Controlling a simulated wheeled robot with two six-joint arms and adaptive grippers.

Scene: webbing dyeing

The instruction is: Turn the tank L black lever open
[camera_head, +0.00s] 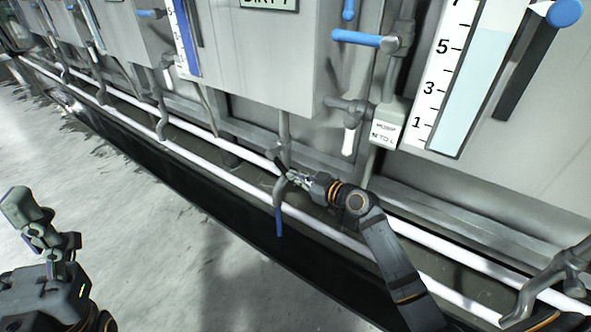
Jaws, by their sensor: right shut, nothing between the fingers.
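A short dark bar, which looks like the black lever (280,165), sits slanted at a valve on the pipe below the tank (270,65) with the sign ending in "RTY". My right gripper (291,176) is shut right beside this lever and the pipe; I cannot tell whether it touches them. A curved pipe with a blue end (279,221) hangs just below the gripper. My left gripper (22,206) is at the lower left, over the floor and far from the lever; its fingers are not clear enough to read.
Blue levers (357,38) and a white-handled valve (349,140) are on pipes right of the tank. A level gauge (465,80) stands at the upper right. White rails (180,157) run diagonally above a dark trough (200,195). The floor (150,230) at left is open.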

